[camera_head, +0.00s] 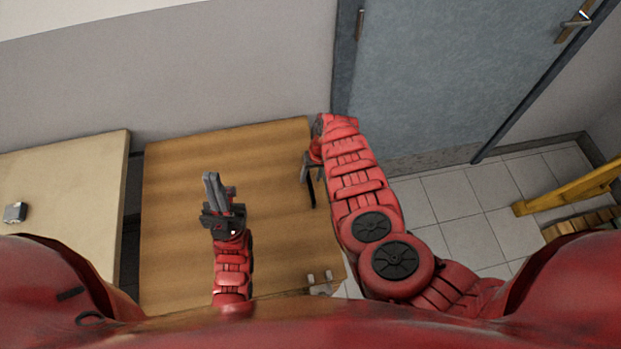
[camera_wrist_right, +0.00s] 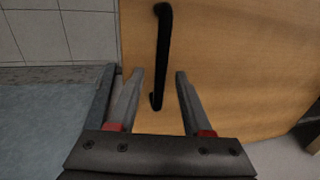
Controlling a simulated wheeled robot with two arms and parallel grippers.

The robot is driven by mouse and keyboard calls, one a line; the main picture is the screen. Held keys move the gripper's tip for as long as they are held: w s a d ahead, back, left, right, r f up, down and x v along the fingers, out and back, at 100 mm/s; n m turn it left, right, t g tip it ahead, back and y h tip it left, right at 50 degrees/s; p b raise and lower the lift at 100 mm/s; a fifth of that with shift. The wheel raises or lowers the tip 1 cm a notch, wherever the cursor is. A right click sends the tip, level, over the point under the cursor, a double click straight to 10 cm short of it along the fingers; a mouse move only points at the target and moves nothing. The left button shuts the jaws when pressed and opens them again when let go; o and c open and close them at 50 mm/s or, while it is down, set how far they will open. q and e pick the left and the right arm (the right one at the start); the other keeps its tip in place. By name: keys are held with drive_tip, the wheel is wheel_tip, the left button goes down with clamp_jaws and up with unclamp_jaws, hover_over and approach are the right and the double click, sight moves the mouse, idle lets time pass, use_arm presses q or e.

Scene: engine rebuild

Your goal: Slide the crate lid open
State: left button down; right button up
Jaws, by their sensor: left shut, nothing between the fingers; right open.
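The wooden crate lid (camera_head: 175,215) is a flat brown board in the middle of the head view. A black bar handle (camera_head: 311,190) is near its right edge; it also shows upright in the right wrist view (camera_wrist_right: 163,50), on the bare wood. My right gripper (camera_head: 306,178) is at that right edge beside the handle. In the right wrist view its fingers (camera_wrist_right: 159,74) are open, with the handle's lower part seen between them; whether they reach around it I cannot tell. My left gripper (camera_head: 211,178) is shut and empty, over the middle of the lid.
A paler table (camera_head: 65,180) with a small metal block (camera_head: 15,212) stands at the left, across a narrow gap. Grey metal fittings (camera_head: 320,283) show at the lid's near right corner. A blue-grey door (camera_head: 440,75) is behind, and tiled floor (camera_head: 470,195) lies right.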

drive_tip(key=shift+a+f, duration=0.1)
drive_tip(key=shift+f, duration=0.3)
drive_tip(key=shift+c, duration=0.3)
clamp_jaws()
idle(0.9)
